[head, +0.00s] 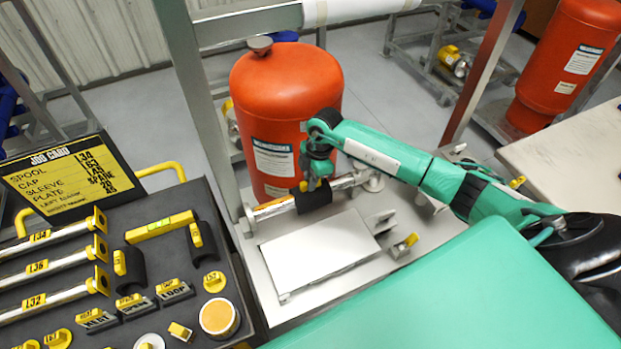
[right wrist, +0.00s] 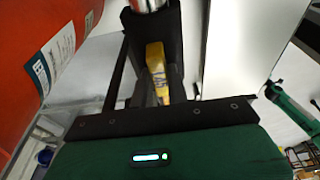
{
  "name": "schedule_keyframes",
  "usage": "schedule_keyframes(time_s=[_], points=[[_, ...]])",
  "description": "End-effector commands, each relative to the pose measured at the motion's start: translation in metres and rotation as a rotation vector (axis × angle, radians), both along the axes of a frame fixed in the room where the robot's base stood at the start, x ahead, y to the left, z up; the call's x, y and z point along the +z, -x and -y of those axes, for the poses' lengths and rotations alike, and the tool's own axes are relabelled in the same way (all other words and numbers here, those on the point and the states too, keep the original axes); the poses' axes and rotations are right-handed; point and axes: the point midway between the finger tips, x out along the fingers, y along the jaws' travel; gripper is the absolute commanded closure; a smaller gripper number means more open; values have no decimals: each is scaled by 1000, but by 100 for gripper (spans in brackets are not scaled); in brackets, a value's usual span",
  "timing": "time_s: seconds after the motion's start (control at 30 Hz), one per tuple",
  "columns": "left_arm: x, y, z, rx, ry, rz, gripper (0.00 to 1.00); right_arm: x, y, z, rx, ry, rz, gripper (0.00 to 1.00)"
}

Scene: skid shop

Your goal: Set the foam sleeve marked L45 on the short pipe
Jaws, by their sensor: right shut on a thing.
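A black foam sleeve (head: 314,199) lies along the short silver pipe (head: 272,209) above the metal bench. Bare pipe shows on both sides of it in the head view. My right gripper (head: 317,180) comes down from above and is shut on this sleeve. In the right wrist view the dark sleeve (right wrist: 172,38) has a yellow tag (right wrist: 157,72) whose marking I cannot read, and the bright pipe (right wrist: 150,5) shows at its far end. I cannot tell whether the sleeve is fully seated around the pipe. My left gripper is not in view.
A red tank (head: 287,95) stands behind the pipe. A white plate (head: 318,250) lies in front on the bench. On the dark tray at left are two more black sleeves (head: 131,268) (head: 202,243), tagged spools (head: 50,265) and a job card (head: 70,175).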

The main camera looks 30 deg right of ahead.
Motion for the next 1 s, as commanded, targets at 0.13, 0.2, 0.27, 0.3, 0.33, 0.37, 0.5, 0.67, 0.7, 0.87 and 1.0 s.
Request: schedule_keyframes(time_s=[0.13, 0.2, 0.27, 0.3, 0.33, 0.37, 0.5, 0.67, 0.7, 0.87, 1.0], points=[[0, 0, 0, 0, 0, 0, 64, 0, 0, 0, 0, 0, 0, 100], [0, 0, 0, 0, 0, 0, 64, 0, 0, 0, 0, 0, 0, 76], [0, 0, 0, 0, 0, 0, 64, 0, 0, 0, 0, 0, 0, 64], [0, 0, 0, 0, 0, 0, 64, 0, 0, 0, 1, 0, 0, 59], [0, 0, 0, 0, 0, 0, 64, 0, 0, 0, 1, 0, 0, 59], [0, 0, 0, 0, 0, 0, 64, 0, 0, 0, 1, 0, 0, 59], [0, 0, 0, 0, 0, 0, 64, 0, 0, 0, 1, 0, 0, 59], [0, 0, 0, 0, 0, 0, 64, 0, 0, 0, 1, 0, 0, 65], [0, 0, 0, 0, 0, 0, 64, 0, 0, 0, 0, 0, 0, 65], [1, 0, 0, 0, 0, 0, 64, 1, 0, 0, 0, 0, 0, 65], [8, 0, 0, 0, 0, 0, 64, 9, 0, 0, 1, 0, 0, 65]])
